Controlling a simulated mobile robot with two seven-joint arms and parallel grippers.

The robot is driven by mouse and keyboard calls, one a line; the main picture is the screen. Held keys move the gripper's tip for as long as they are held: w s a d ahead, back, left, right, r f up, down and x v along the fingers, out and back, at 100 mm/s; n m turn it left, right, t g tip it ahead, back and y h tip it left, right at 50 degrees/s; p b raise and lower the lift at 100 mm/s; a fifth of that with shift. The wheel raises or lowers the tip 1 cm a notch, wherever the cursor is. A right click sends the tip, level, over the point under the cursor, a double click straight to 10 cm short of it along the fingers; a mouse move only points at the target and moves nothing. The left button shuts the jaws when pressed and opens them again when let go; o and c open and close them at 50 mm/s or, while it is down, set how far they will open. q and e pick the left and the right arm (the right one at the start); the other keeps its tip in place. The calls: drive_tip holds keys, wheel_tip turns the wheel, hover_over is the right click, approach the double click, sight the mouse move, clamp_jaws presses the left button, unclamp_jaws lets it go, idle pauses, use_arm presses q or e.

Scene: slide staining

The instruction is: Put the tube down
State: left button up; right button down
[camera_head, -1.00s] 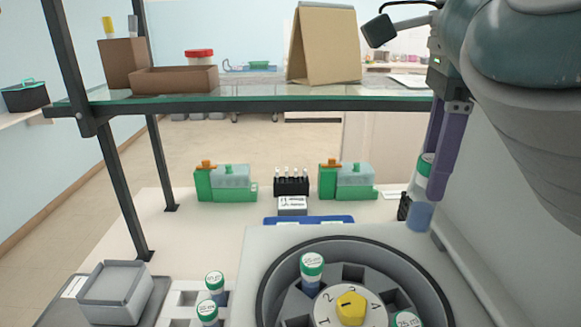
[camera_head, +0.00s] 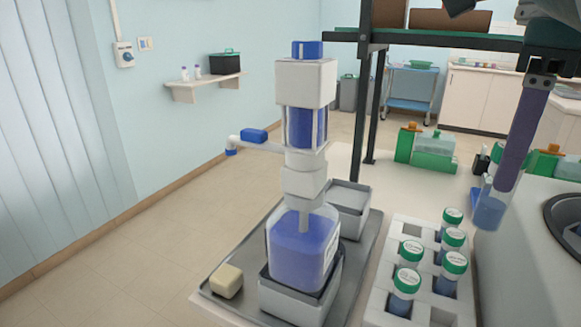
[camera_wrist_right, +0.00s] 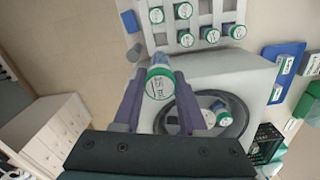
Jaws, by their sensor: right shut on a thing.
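My right gripper (camera_head: 503,178) is shut on a tube (camera_head: 489,211) with blue liquid, held upright beside the centrifuge. In the right wrist view, the held tube's green-rimmed white cap (camera_wrist_right: 160,84) is between the purple fingers of the right gripper (camera_wrist_right: 158,76). A white tube rack (camera_head: 378,309) stands left of and below the held tube. Several green-capped tubes, such as one (camera_head: 405,288), stand in it, and some square slots look empty. The rack also shows at the top of the right wrist view (camera_wrist_right: 168,42). My left gripper is out of view.
The grey centrifuge (camera_head: 520,245) stands right of the rack; its round bowl (camera_wrist_right: 238,125) holds the rotor. A dispenser bottle with blue liquid (camera_head: 303,250) stands tall on a grey tray (camera_head: 358,245) left of the rack. A shelf frame post (camera_head: 375,110) rises behind.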

sight(500, 195)
wheel_tip(500, 195, down, 5)
drive_tip(key=shift+d+r+b, duration=0.15)
drive_tip(key=shift+b, duration=0.85)
drive_tip(key=shift+f+b, duration=0.5)
drive_tip(key=shift+f, duration=7)
drive_tip(key=shift+f, duration=0.45)
drive_tip(key=shift+c, duration=2.3)
unclamp_jaws()
